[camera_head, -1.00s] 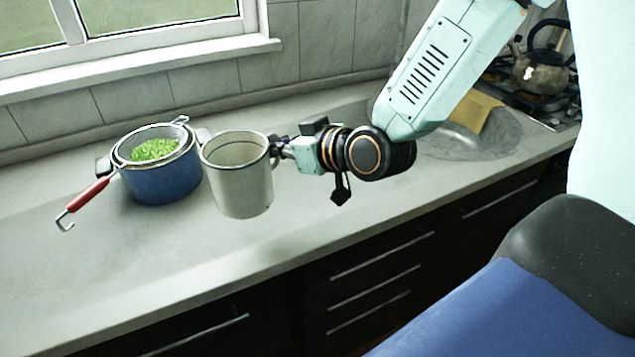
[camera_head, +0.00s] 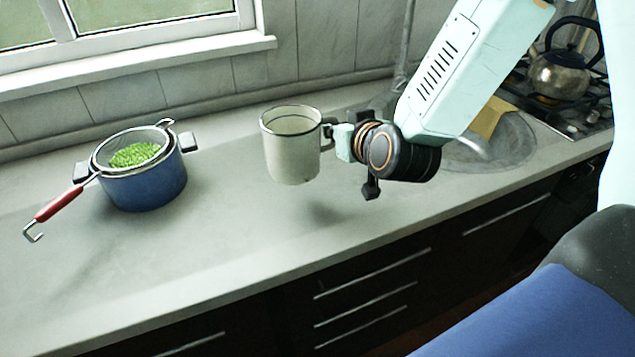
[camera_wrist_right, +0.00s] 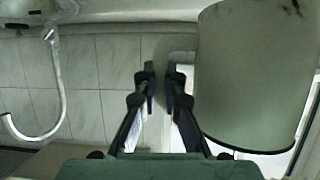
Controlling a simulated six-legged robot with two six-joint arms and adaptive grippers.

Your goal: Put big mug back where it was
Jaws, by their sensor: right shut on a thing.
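The big mug (camera_head: 291,148) is cream enamel with a dark rim and stands upright in the air above the counter; a shadow lies on the counter below it. My right gripper (camera_head: 335,138) is at the mug's right side, shut on its handle. In the right wrist view the mug (camera_wrist_right: 253,75) fills the right side, beside the fingers of my right gripper (camera_wrist_right: 160,88). The handle itself is mostly hidden by the gripper. My left gripper is not in view.
A blue pot (camera_head: 148,186) with a red-handled strainer (camera_head: 60,203) of green peas stands at the left. The counter (camera_head: 230,215) between pot and mug is clear. The sink (camera_head: 505,150) with a yellow board (camera_head: 490,117) and a kettle (camera_head: 560,75) are at the right.

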